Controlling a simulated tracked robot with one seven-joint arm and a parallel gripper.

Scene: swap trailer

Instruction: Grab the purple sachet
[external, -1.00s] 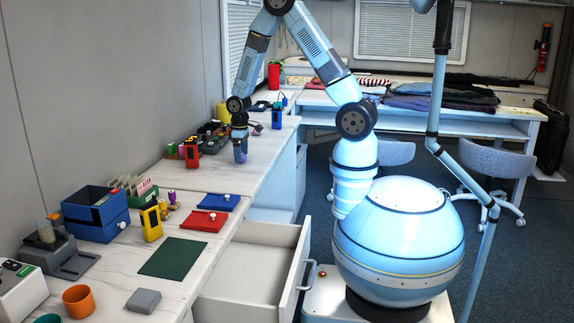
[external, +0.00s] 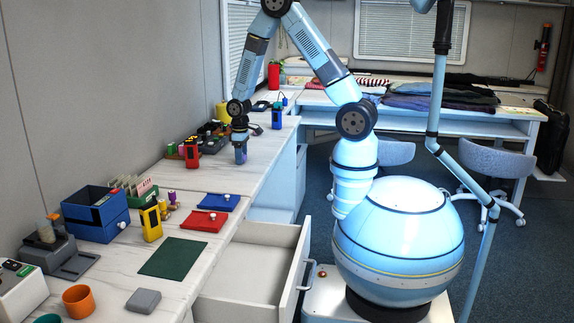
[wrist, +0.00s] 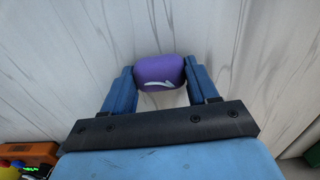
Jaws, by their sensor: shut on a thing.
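The purple sachet (wrist: 159,71) is a small rounded purple piece with a white curved mark. It sits between the two blue fingers of my gripper (wrist: 160,82) in the wrist view, with the pale marbled counter behind it. My gripper is shut on it. In the external view my gripper (external: 240,157) points down low over the counter, beside the red-and-black device. The sachet is too small there to make out clearly between the fingers.
A red-and-black device (external: 192,153) and a dark tray of items (external: 208,135) stand left of my gripper. A blue device (external: 277,119) stands behind it. Red (external: 204,221) and blue (external: 218,202) flat pieces lie nearer. A drawer (external: 255,270) is open below the counter.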

